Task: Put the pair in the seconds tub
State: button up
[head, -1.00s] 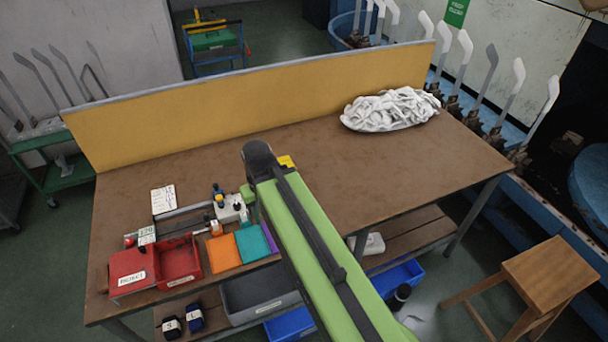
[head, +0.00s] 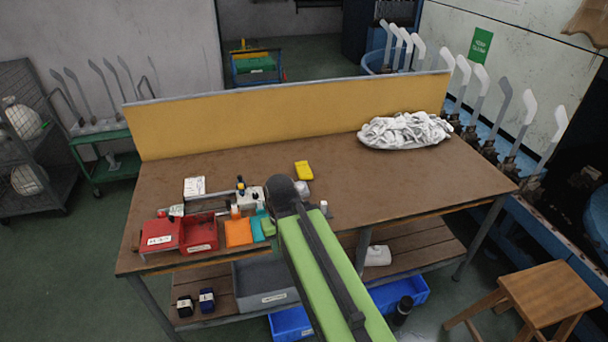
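I cannot tell which things are the pair. Folded pieces lie on the workbench (head: 400,178): an orange one (head: 238,232) and a teal one (head: 258,228), partly covered by my arm. A red open tub (head: 200,222) with a label stands left of the orange piece, beside a red labelled box (head: 160,236). A grey tub (head: 266,275) with a label is on the lower shelf. The labels are too small to read, so I cannot tell which tub is for seconds. My green arm reaches over the bench's front edge; my gripper does not show.
A heap of white socks (head: 405,130) lies at the bench's back right. A yellow block (head: 304,170) lies mid-bench. A yellow back panel (head: 290,118) closes the far side. Blue bins (head: 402,290) are below, and a wooden stool (head: 548,290) stands right. The bench's right half is mostly clear.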

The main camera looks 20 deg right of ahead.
aim_at(276, 282)
jog(key=u, duration=0.6)
jog(key=i, duration=1)
jog(key=z, duration=0.05)
